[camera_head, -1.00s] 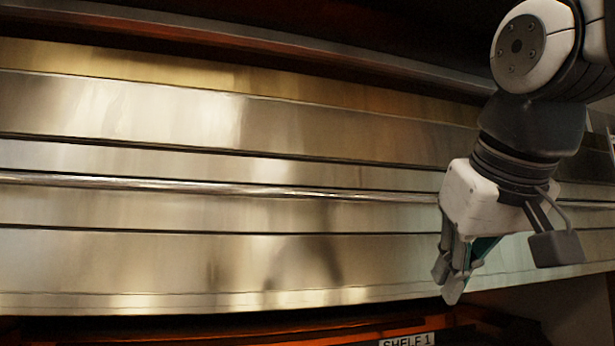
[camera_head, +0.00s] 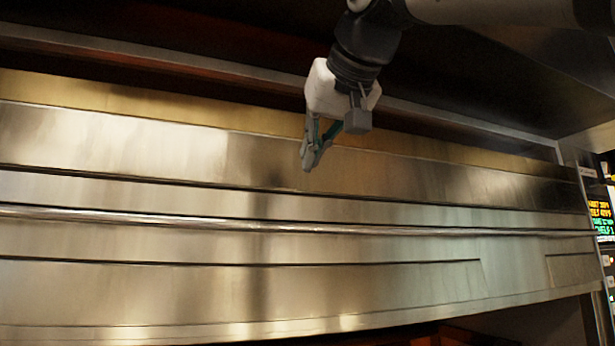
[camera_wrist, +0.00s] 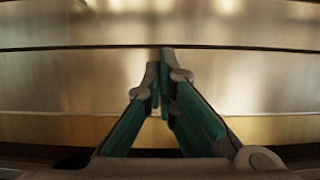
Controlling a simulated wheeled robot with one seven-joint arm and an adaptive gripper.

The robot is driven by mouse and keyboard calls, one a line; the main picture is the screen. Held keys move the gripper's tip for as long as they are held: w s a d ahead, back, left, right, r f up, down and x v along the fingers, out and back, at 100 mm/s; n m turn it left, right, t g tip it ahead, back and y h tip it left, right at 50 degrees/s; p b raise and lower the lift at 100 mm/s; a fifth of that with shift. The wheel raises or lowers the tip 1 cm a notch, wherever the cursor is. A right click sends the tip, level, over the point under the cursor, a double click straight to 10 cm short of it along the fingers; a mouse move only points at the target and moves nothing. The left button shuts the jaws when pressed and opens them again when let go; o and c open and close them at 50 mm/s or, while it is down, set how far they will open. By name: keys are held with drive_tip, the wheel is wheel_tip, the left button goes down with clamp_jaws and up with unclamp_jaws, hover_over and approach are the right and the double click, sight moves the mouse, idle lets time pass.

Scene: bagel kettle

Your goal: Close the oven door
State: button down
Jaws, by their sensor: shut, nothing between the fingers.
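The oven door (camera_head: 370,275) is a wide brushed-metal panel across the head view, with a long thin bar (camera_head: 400,229) running along it. Dark gaps show above its upper edge and below its lower edge. My gripper (camera_head: 308,168) is shut and empty, pointing down in front of the upper part of the panel. Whether it touches the metal cannot be told. In the wrist view, the fingertips (camera_wrist: 163,55) meet in front of the shiny panel (camera_wrist: 60,85).
A dark opening with a metal rail (camera_head: 200,60) lies above the panel. At the right edge stands a display with lit yellow and green text (camera_head: 600,215). A dark area lies below the door at the lower right.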

hover_over(304, 224)
drive_tip(key=shift+w+a+f, duration=0.1)
drive_tip(key=shift+w+f, duration=0.05)
drive_tip(key=shift+f, duration=0.45)
drive_tip(key=shift+w+a+f, duration=0.1)
drive_tip(key=shift+w+f, duration=0.05)
drive_tip(key=shift+f, duration=0.45)
drive_tip(key=f, duration=0.3)
drive_tip(key=shift+s+d+f, duration=0.1)
drive_tip(key=shift+s+d, duration=0.05)
drive_tip(key=shift+s, duration=0.1)
drive_tip(key=shift+s+f, duration=0.1)
drive_tip(key=shift+f, duration=0.25)
